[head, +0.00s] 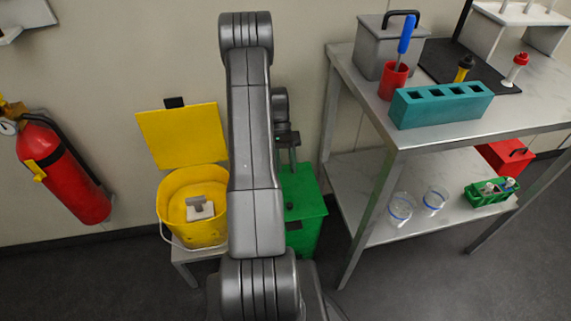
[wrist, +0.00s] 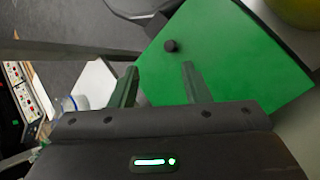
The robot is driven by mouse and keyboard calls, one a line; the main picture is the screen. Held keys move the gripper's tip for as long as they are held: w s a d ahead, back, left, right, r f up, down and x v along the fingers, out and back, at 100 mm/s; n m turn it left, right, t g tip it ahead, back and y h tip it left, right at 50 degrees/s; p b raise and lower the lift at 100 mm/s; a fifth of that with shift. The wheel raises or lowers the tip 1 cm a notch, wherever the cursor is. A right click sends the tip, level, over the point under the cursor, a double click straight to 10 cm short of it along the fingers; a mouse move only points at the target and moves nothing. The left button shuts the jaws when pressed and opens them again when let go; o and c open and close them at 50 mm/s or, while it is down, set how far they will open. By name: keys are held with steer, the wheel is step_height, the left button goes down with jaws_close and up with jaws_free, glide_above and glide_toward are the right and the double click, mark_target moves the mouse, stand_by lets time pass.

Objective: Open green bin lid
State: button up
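The green bin (head: 308,207) stands on the floor between the yellow bin and the metal table, partly hidden behind my arm. Its flat green lid (wrist: 228,60) is shut and fills much of the wrist view. A small dark knob (wrist: 170,46) stands on the lid; it also shows in the head view beside my arm. My gripper (wrist: 158,82) is open, with its two fingers apart and nothing between them. It is over the lid, and the knob appears just beyond the fingertips. In the head view my gripper (head: 288,150) is at the lid's back edge.
A yellow bin (head: 178,210) with its lid (head: 182,135) raised stands on a low stand to the left. A metal table (head: 440,130) with a lower shelf stands to the right. A red fire extinguisher (head: 68,175) hangs on the left wall.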

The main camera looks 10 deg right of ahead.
step_height(320, 180, up, 10)
steer(key=p, duration=0.1)
stand_by(0.5)
step_height(320, 180, down, 11)
steer(key=s+b, duration=0.1)
steer(key=b, duration=0.1)
steer(key=shift+t, duration=0.4)
steer(key=shift+r, duration=0.1)
stand_by(0.3)
